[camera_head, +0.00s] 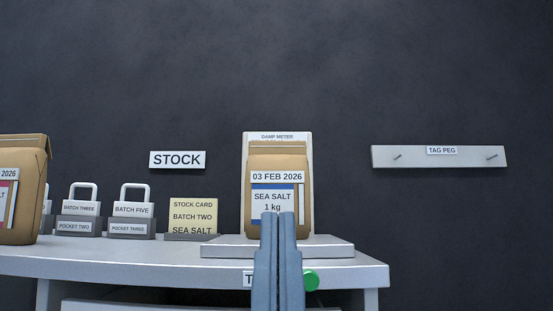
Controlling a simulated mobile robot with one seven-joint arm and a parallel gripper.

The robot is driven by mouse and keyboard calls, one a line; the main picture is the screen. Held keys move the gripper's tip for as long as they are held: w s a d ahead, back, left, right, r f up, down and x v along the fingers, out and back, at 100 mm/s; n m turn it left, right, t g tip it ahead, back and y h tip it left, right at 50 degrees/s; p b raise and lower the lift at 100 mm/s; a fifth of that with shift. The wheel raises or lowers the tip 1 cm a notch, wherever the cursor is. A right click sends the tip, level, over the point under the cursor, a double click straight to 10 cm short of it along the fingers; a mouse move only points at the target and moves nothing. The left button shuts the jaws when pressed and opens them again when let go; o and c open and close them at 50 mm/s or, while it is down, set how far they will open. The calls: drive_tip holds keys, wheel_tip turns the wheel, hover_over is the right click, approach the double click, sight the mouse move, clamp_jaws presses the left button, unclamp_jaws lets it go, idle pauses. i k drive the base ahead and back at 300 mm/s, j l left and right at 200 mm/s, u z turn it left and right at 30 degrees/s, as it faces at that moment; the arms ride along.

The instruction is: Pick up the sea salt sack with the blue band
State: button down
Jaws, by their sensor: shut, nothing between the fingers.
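The sea salt sack with the blue band (300,166) is a brown paper bag labelled "03 FEB 2026" and "SEA SALT 1 kg". It stands upright on a grey platform (336,248) on the table, in front of a panel marked "DAMP METER" (277,137). My gripper (278,214) is in front of the sack, its fingers together and empty. The fingers cover the lower middle of the sack's label. I cannot tell whether they touch the sack.
Another brown sack (22,215) with a reddish band stands at the left edge. Batch tags in pockets (130,210) and a stock card (193,215) stand along the table (130,262). A green button (311,281) is on the table front. A tag peg rail (440,157) hangs at right.

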sight(278, 175)
drive_tip(key=k+j+z, duration=0.25)
drive_tip(key=k+j, duration=0.25)
drive_tip(key=j, duration=0.25)
drive_tip(key=k+j+z, duration=0.25)
drive_tip(key=k+j, duration=0.3)
drive_tip(key=j, duration=0.15)
